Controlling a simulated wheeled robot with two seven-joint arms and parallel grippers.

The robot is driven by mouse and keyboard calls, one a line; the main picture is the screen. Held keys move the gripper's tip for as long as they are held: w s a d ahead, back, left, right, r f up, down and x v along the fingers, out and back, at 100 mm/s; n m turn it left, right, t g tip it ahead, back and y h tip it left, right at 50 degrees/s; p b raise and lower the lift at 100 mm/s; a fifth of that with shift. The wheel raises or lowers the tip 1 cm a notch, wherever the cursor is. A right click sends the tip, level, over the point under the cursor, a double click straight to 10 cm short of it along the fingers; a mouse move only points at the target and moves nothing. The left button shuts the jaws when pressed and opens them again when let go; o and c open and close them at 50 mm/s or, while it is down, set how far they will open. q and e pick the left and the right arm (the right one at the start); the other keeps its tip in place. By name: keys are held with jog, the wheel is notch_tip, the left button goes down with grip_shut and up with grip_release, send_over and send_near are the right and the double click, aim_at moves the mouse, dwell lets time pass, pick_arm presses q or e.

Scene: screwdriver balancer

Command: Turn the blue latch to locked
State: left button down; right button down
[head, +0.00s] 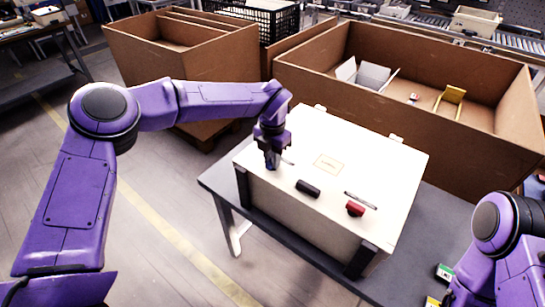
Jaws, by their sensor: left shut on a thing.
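A white case (300,142) with black corner edges lies on a grey table. My left gripper (272,165) points down at the front left part of its top. It is shut on the blue latch, which it mostly hides; a thin light bar (287,162) sticks out to the right beside the fingers. A red latch (355,209) with a silver bar sits at the right part of the top, and a black handle (308,189) lies between. My right arm shows at the lower right, but its gripper is out of view.
The grey table (225,190) surrounds the case. Large brown boxes (400,125) stand behind it, one holding white and yellow items. Small green and white (445,272) items lie on the table at right, near my right arm.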

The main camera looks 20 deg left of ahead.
pick_arm(q)
jog(key=c, duration=1)
grip_release()
jog(key=shift+c, duration=0.2)
notch_tip(320, 180, up, 11)
jog(key=b, duration=0.2)
jog(key=shift+f, duration=0.2)
